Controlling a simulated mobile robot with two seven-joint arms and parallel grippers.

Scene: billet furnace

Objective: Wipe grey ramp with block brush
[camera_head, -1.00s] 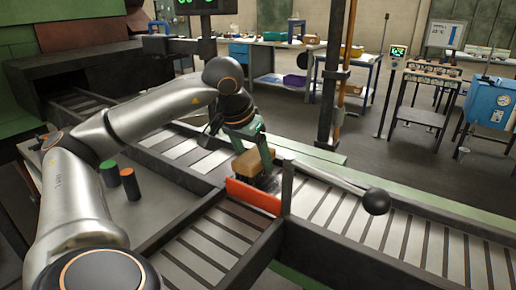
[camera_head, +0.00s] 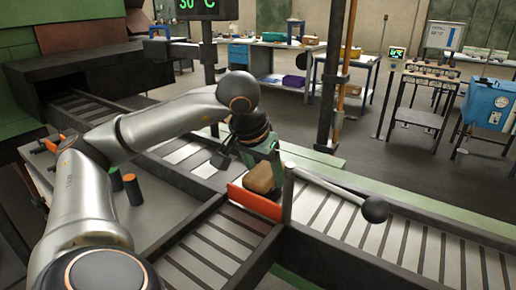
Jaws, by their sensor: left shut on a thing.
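My left gripper (camera_head: 264,158) is shut on the block brush (camera_head: 262,178), a tan block. The brush is at the crossing of the slatted tracks, just behind an upright red-orange plate (camera_head: 253,202). Its underside is hidden, so I cannot tell whether it touches the surface below. A grey slatted ramp (camera_head: 216,240) lies in front of the plate, and another grey slatted stretch (camera_head: 330,217) runs off to the right. I cannot tell for sure which is the grey ramp of the task. My right gripper is not in view.
A lever with a black ball end (camera_head: 374,209) reaches across the right stretch, close to the brush. A dark post (camera_head: 335,80) stands behind. Green and orange-topped cylinders (camera_head: 133,189) stand on the plate at left. Benches line the back.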

